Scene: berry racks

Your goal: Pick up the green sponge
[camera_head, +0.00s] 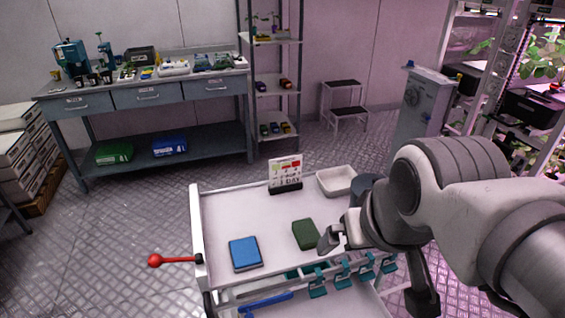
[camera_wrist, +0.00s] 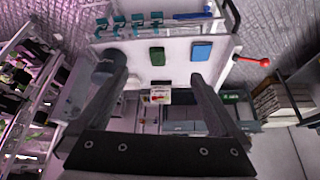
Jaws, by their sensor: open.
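The green sponge (camera_head: 305,234) lies flat on the white top of the cart (camera_head: 225,217), right of a blue block (camera_head: 245,253). In the wrist view, which is turned upside down, the sponge (camera_wrist: 157,56) shows between the two fingers of my gripper (camera_wrist: 155,72). My gripper is open and empty, with its fingers wide apart and clear of the sponge. In the head view my arm is at the right of the cart, and part of my gripper shows just right of the sponge.
A small sign (camera_head: 285,172) stands at the cart's back edge, beside a white tray (camera_head: 337,181). A dark cylinder (camera_wrist: 108,60) is near one finger in the wrist view. Teal clips (camera_head: 342,276) line the front edge. A red-knobbed lever (camera_head: 155,261) sticks out left.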

